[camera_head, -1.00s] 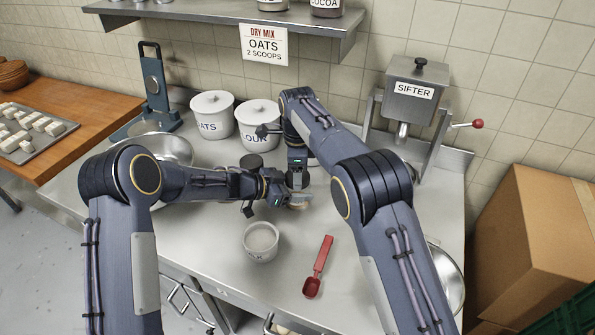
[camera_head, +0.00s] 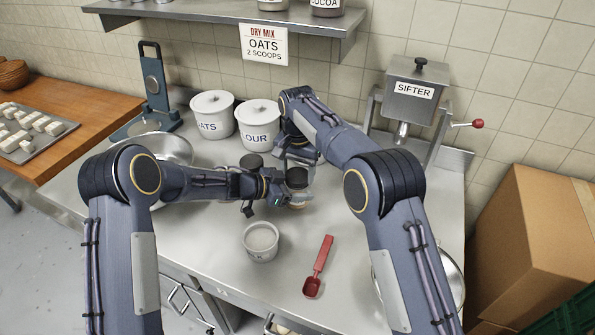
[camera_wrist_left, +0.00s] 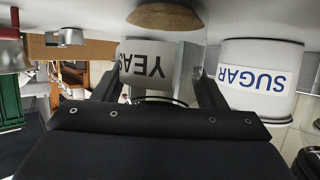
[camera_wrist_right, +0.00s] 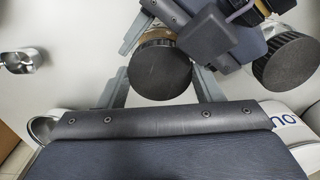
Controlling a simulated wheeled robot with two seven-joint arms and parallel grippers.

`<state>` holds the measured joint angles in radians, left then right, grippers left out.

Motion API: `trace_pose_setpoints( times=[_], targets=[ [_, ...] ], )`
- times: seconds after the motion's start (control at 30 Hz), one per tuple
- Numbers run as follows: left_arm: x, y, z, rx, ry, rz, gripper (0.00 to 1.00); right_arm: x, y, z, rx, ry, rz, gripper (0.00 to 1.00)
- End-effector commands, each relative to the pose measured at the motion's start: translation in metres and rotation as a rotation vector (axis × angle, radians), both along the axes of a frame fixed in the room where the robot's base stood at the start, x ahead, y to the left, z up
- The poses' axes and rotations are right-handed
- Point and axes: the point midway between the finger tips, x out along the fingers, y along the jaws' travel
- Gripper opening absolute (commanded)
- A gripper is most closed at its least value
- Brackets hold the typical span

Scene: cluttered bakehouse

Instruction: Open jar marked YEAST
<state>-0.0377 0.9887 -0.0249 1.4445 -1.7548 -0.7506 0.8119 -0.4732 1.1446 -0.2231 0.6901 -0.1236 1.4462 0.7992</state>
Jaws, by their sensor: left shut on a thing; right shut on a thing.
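The YEAST jar (camera_wrist_left: 150,65) is upside down in the left wrist view, its label facing that camera. My left gripper (camera_wrist_left: 165,75) is shut around its body; it also shows at mid-counter in the head view (camera_head: 285,188). The jar's round black lid (camera_wrist_right: 160,70) shows from above in the right wrist view and in the head view (camera_head: 297,174). My right gripper (camera_wrist_right: 160,88) is shut on the lid, a finger on either side. The lid appears to sit on the jar; whether it is loosened I cannot tell.
OATS (camera_head: 212,115) and FLOUR (camera_head: 258,125) canisters stand behind. A white cup (camera_head: 260,243) and red scoop (camera_head: 318,265) lie in front. The sifter (camera_head: 413,100) stands back right.

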Motion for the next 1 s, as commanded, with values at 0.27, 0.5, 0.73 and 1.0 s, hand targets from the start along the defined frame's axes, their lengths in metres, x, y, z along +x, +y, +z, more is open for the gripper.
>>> trace_pose_setpoints(
  times=[0.27, 0.5, 0.73, 1.0],
  targets=[
    [0.000, 0.000, 0.000, 0.000, 0.000, -0.001, 0.02, 0.000, 0.000, 0.000, 0.000, -0.002, -0.003, 0.75],
    [0.000, 0.000, 0.000, 0.000, 0.001, -0.002, 0.02, 0.000, 0.000, 0.000, 0.001, -0.002, -0.004, 0.81],
    [-0.001, -0.001, 0.000, 0.000, 0.001, -0.002, 0.02, 0.000, 0.002, 0.020, 0.004, -0.004, -0.003, 0.81],
    [0.000, 0.000, 0.000, 0.000, 0.000, -0.001, 0.02, 0.000, 0.001, 0.045, 0.001, -0.002, -0.004, 0.78]
  ],
)
